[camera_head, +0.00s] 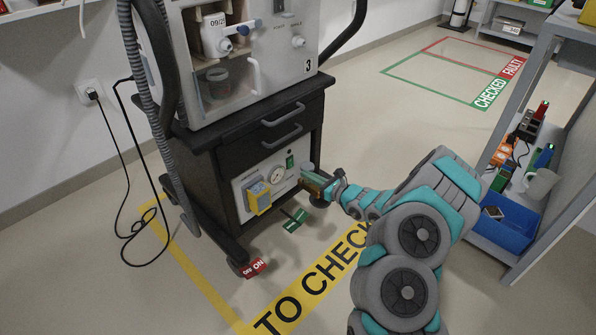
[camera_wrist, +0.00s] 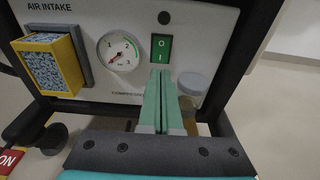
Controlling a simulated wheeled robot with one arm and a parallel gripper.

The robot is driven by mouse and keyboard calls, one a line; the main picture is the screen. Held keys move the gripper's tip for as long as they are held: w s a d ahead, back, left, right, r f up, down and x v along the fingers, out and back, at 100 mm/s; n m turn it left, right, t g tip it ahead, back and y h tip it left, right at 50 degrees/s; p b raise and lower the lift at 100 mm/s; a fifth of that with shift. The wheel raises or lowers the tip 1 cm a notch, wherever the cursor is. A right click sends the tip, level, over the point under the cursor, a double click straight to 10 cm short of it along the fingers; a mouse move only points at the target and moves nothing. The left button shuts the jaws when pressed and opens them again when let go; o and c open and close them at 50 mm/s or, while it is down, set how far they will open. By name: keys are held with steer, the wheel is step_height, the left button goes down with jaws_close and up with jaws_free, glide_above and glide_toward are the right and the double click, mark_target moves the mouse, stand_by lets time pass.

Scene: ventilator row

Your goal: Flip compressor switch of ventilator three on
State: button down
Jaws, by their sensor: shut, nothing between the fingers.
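Ventilator three (camera_head: 285,85), marked 3, stands on a dark wheeled cart. Its compressor panel (camera_head: 238,188) is low on the cart's front. The green compressor switch (camera_wrist: 161,48), with O above and I below, is on this panel and also shows small in the head view (camera_head: 290,161). I cannot tell which side is pressed. A round gauge (camera_wrist: 119,51) is left of the switch. My gripper (camera_wrist: 160,74) is shut and empty, fingertips just below the switch, close to its lower edge; contact is unclear. My gripper also shows in the head view (camera_head: 303,177).
A yellow-framed air intake filter (camera_wrist: 51,63) is left of the gauge. A lidded clear jar (camera_wrist: 192,90) is right of my fingers. Drawer handles (camera_head: 282,137) protrude above the panel. A shelf with a blue bin (camera_head: 506,228) stands right. Open floor lies behind my arm.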

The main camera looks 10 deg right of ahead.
mark_target(291, 166)
steer(key=shift+x, duration=2.5)
steer(key=shift+f, duration=0.15)
steer(key=shift+w+a+b, duration=0.1)
steer(key=shift+w+b, duration=0.05)
steer(key=shift+b, duration=0.25)
steer(key=f+v, duration=0.3)
steer(key=v, duration=1)
steer(key=shift+s+d, duration=0.3)
steer(key=shift+s, duration=0.15)
